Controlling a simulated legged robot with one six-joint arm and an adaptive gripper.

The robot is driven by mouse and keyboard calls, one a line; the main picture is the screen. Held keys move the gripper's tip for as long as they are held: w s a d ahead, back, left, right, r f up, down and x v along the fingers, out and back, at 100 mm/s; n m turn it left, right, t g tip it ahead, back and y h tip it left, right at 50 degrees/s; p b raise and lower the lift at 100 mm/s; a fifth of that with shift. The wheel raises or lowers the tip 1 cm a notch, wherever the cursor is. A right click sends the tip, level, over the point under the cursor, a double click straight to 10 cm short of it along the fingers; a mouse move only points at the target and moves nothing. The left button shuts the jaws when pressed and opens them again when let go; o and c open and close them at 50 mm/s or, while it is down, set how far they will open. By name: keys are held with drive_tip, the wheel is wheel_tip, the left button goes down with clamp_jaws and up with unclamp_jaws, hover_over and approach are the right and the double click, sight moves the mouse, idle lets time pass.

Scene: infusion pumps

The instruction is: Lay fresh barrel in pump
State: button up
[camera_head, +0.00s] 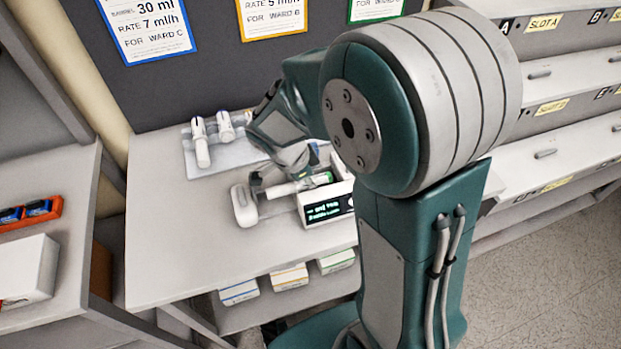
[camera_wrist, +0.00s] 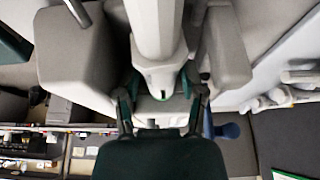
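The pump (camera_head: 312,214) stands on the bench with its lit green-text display facing the front. A white barrel (camera_head: 284,190) with a green band near its right end lies lengthwise at the pump's top. My gripper (camera_head: 284,176) is low over the pump from behind, its fingertips partly hidden. In the wrist view, my gripper (camera_wrist: 162,82) has one finger on each side of the white barrel (camera_wrist: 157,35) and looks closed on it. A small green mark shows at the barrel's near end. Whether the barrel rests fully in the pump's cradle cannot be told.
A rounded white block (camera_head: 243,206) stands left of the pump. Order cards (camera_head: 150,32) hang on the dark board. Small boxes (camera_head: 289,277) sit below the bench; labelled slots (camera_head: 550,108) are at right. The bench's front left is clear.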

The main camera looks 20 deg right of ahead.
drive_tip(key=shift+r, duration=0.1)
drive_tip(key=shift+r, duration=1.85)
drive_tip(key=o, duration=0.6)
drive_tip(key=shift+c, duration=0.2)
wheel_tip(320, 180, up, 7)
idle(0.8)
idle(0.8)
